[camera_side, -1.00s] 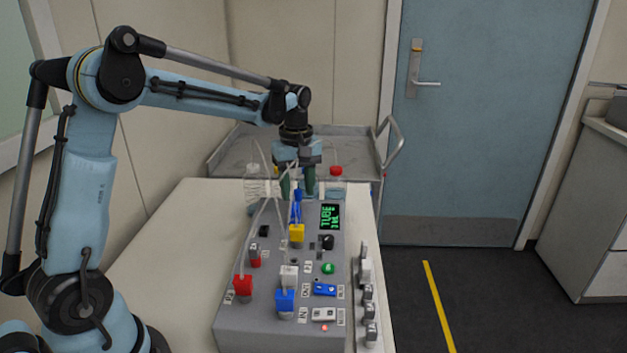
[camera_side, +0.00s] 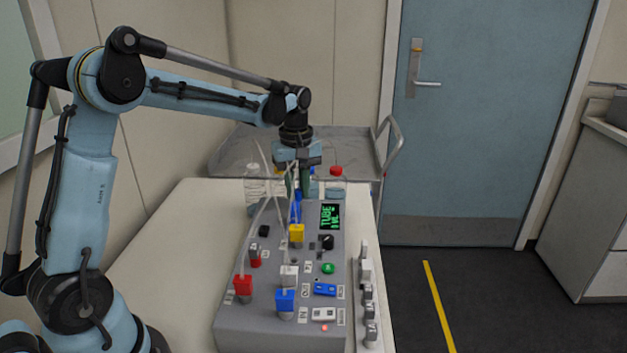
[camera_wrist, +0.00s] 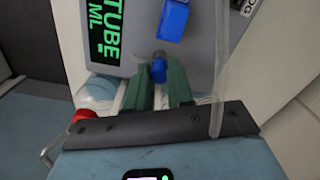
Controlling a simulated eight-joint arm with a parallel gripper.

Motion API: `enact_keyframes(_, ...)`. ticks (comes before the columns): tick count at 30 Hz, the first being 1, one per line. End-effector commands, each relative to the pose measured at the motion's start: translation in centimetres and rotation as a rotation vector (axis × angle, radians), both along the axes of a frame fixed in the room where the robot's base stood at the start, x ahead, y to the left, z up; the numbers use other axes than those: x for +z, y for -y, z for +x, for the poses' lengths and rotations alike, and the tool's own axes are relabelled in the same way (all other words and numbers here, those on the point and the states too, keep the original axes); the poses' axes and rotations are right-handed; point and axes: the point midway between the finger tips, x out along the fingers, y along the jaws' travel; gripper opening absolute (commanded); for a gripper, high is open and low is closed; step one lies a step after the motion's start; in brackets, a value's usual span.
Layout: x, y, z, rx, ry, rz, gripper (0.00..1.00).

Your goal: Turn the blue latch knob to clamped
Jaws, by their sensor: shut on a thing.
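The blue latch knob (camera_wrist: 158,71) sits between the green fingers of my gripper (camera_wrist: 158,79) in the wrist view. My gripper is shut on it, pointing down at the far end of the grey panel. In the side view my gripper (camera_side: 298,187) stands over a blue part (camera_side: 296,208) near the display; the fingers partly hide the knob there. A larger blue block (camera_wrist: 172,20) lies just beyond the knob in the wrist view. I cannot read the knob's angle or any clamp mark.
The grey panel (camera_side: 250,318) carries yellow, red, white and blue fittings with thin tubes rising near my gripper. A green TUBE display (camera_side: 330,216) is beside the knob. A red-capped bottle (camera_side: 336,178) and a clear bottle stand behind. The tabletop at left is bare.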

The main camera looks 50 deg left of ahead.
Motion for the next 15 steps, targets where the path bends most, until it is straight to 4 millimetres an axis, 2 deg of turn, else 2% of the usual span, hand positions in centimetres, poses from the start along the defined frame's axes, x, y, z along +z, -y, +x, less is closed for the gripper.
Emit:
enact_keyframes(8, 0.04, 0.01, 0.0, -0.178, 0.0, -0.001, 0.0)
enact_keyframes(15, 0.04, 0.01, -0.01, -0.403, 0.0, -0.001, 0.0)
